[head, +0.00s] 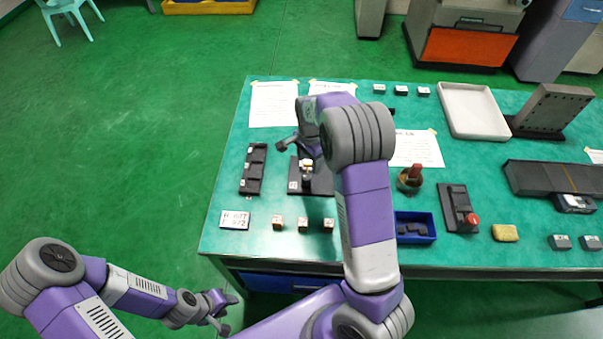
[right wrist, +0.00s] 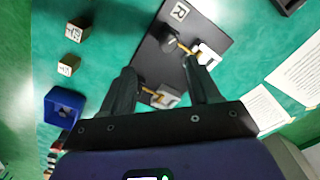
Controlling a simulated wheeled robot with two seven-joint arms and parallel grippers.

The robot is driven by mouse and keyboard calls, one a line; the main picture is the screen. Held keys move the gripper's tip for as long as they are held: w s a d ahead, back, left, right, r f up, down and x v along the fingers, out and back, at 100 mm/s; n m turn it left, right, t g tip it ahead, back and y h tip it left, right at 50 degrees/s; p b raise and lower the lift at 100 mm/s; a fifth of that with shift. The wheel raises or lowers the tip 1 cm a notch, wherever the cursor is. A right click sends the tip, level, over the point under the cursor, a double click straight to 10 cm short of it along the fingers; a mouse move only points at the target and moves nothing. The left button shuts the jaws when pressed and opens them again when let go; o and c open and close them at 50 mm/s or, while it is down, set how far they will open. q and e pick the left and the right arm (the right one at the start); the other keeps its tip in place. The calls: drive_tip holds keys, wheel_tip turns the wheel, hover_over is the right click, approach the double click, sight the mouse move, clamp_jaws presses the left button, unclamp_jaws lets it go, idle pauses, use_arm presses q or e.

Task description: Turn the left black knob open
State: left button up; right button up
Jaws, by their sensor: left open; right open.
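A black plate (head: 322,190) lies on the green table, partly hidden under my right arm in the head view. In the right wrist view the plate (right wrist: 215,28) carries a black knob (right wrist: 170,41) beside a tag that looks like R. A brass stem and a white piece (right wrist: 207,54) sit by that knob. A second white piece (right wrist: 163,98) with a brass stem lies lower; its knob is mostly hidden by a finger. My right gripper (right wrist: 160,67) is open above the plate, nothing between its fingers. My left gripper (head: 229,311) is open and empty, off the table's front left corner.
A black tray (head: 253,168) lies left of the plate. Small blocks (head: 302,225) and a number card (head: 235,220) line the front. Paper sheets lie behind.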

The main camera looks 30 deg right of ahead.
sight(306, 177)
drive_tip(key=f, duration=0.1)
drive_tip(key=w+f+b, duration=0.1)
drive_tip(key=shift+w+f, duration=0.3)
drive_tip(key=shift+f, duration=0.05)
drive_tip(key=shift+w+f, duration=0.1)
drive_tip(key=shift+f, duration=0.15)
use_arm(q)
drive_tip(key=shift+w+f+b, duration=0.35)
drive_tip(key=shift+f, duration=0.5)
drive_tip(key=shift+w+f+b, duration=0.3)
drive_tip(key=shift+w+f, duration=0.05)
drive_tip(key=shift+f, duration=0.5)
use_arm(e)
drive_tip(key=shift+s+f, duration=0.2)
drive_tip(key=shift+f, duration=3.2)
drive_tip(key=c, duration=1)
drive_tip(key=shift+c, duration=0.2)
